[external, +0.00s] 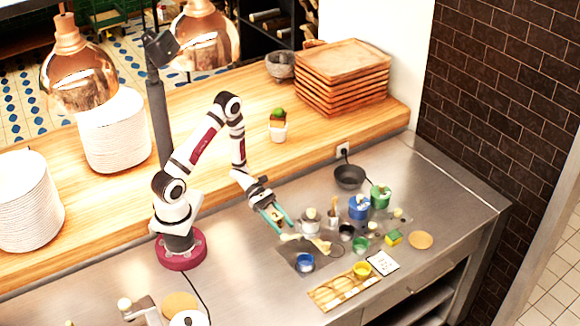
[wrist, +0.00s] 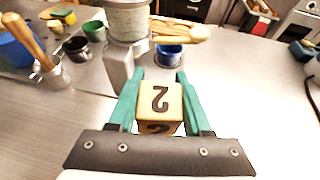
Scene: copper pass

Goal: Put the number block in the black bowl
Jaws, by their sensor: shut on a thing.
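My gripper (external: 271,218) is over the steel counter, left of the group of pots and cups. In the wrist view its teal fingers (wrist: 160,100) are shut on the number block (wrist: 160,101), a yellowish wooden cube with a dark 2 on its face. The block is small and mostly hidden between the fingers in the external view. The black bowl (external: 349,177) stands near the back of the counter, to the right of and farther back than my gripper. It looks empty. I cannot pick it out in the wrist view.
A grey container (external: 310,222), a blue pot (external: 359,207) and a green pot (external: 380,196) stand right of my gripper. A dark mat holding a blue cup (external: 305,263) lies in front. A yellow-green block (external: 393,238) sits farther right.

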